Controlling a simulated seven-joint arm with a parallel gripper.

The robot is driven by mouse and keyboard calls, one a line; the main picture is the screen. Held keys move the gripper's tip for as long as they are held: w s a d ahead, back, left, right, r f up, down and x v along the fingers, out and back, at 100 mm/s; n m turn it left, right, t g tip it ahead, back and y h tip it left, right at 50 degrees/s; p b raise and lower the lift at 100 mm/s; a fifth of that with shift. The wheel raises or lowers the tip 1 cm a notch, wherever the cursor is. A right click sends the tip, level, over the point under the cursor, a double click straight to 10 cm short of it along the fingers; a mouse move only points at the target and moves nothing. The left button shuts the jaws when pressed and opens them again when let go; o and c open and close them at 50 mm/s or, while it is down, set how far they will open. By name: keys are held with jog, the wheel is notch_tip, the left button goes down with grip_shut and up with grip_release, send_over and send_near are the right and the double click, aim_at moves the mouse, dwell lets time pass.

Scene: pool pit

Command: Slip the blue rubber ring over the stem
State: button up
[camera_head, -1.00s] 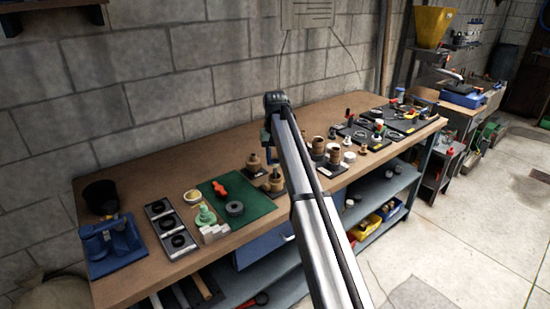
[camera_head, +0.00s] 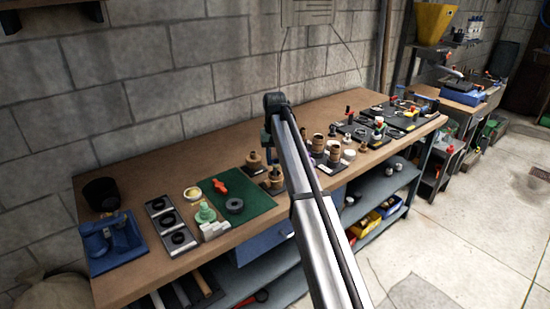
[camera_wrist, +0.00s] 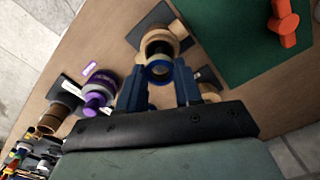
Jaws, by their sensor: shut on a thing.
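My gripper (camera_wrist: 159,76) shows in the wrist view with two dark blue fingers, shut on the blue rubber ring (camera_wrist: 159,78). The ring's opening faces the camera. Just beyond it in the picture is a tan, brass-like fitting (camera_wrist: 166,36) on a dark plate, its round top partly behind the ring. I cannot tell whether the ring is around this fitting's stem or only above it. A second tan fitting (camera_wrist: 209,80) is partly hidden by the right finger. In the head view, my arm hides most of the gripper and the ring.
A purple fitting (camera_wrist: 100,90) stands left of the gripper, with another tan fitting (camera_wrist: 55,118) farther left. A green mat (camera_wrist: 240,45) with an orange part (camera_wrist: 284,22) lies at upper right. In the head view, a blue holder (camera_head: 112,245) stands at the bench's left end.

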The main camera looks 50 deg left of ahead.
aim_at(275, 166)
jog(key=shift+f, duration=2)
dwell(1.1)
jog(key=shift+r, duration=0.1)
dwell(0.4)
jog(key=o, duration=1.4)
jog(key=shift+r, duration=0.15)
jog(key=shift+r, duration=3.85)
